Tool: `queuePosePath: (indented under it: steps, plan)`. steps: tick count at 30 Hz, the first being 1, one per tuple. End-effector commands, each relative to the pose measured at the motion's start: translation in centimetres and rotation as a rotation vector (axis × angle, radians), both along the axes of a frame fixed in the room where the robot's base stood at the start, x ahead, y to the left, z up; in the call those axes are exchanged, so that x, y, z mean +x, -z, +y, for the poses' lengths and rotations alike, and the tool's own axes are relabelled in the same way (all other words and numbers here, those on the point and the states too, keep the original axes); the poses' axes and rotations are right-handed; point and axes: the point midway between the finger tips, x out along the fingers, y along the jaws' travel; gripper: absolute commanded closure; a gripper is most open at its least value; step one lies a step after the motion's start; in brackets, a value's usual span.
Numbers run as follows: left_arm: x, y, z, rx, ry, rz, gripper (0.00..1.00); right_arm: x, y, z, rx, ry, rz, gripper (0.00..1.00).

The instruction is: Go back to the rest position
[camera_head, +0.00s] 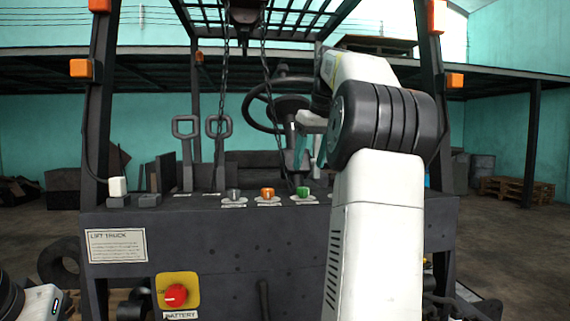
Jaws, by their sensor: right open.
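My right arm rises from the bottom right and bends back over the stripped forklift's dark panel (210,262). My right gripper (309,152) is open, in front of the steering wheel (283,78) and above the row of knobs. It looks empty, though my own arm partly hides it. A grey knob (234,195), an orange knob (267,193) and a green knob (303,192) stand on the panel's top. Only a piece of my left arm shows at the bottom left corner; its gripper is out of view.
Two dark loop-handled levers (185,128) stand left of the wheel. Chains (268,90) hang from above. A red battery button (176,295) on a yellow plate is on the panel front. Posts flank the forklift. Pallets (515,190) lie far right on open floor.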

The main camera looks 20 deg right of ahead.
Motion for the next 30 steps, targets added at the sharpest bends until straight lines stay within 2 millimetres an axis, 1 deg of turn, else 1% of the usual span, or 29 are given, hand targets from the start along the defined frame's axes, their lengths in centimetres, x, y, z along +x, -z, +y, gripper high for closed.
queuePosePath:
  steps: [8,11,14,17,18,20,21,23,24,26,27,29,30]
  plan:
    - [0.0,0.0,0.0,0.0,0.0,0.0,0.64,0.0,0.0,0.0,0.0,0.0,0.0,0.44]
    - [0.0,0.0,0.0,0.0,0.0,0.0,0.64,-0.4,0.1,0.7,0.005,-0.001,-0.004,0.44]
    - [0.0,0.0,0.0,0.0,0.0,0.0,0.64,-1.5,0.6,2.6,0.019,-0.001,-0.017,0.44]
    - [0.0,0.0,0.0,0.0,0.0,0.0,0.64,-3.6,1.9,5.7,0.041,0.001,-0.036,0.44]
    - [0.0,0.0,0.0,0.0,0.0,0.0,0.64,-4.6,2.6,7.1,0.05,0.002,-0.048,0.44]
    - [0.0,0.0,0.0,0.0,0.0,0.0,0.64,-6.2,3.9,9.1,0.065,0.004,-0.062,0.44]
    - [0.0,0.0,0.0,0.0,0.0,0.0,0.64,-7.4,4.9,10.4,0.075,0.004,-0.07,0.44]
    - [0.0,0.0,0.0,0.0,0.0,0.0,0.64,-9.2,6.6,12.4,0.089,0.005,-0.083,0.44]
    - [0.0,0.0,0.0,0.0,0.0,0.0,0.64,-10.5,7.8,13.7,0.098,0.004,-0.09,0.44]
    - [0.0,0.0,0.0,0.0,0.0,0.0,0.64,-12.5,9.9,15.5,0.112,0.004,-0.102,0.44]
    - [0.0,0.0,0.0,0.0,0.0,0.0,0.64,-13.9,11.3,16.6,0.121,0.004,-0.11,0.44]
    - [0.0,0.0,0.0,0.0,0.0,0.0,0.64,-15.9,13.5,18.1,0.134,0.005,-0.12,0.44]
    - [0.0,0.0,0.0,0.0,0.0,0.0,0.64,-17.2,15.0,19.0,0.141,0.003,-0.125,0.44]
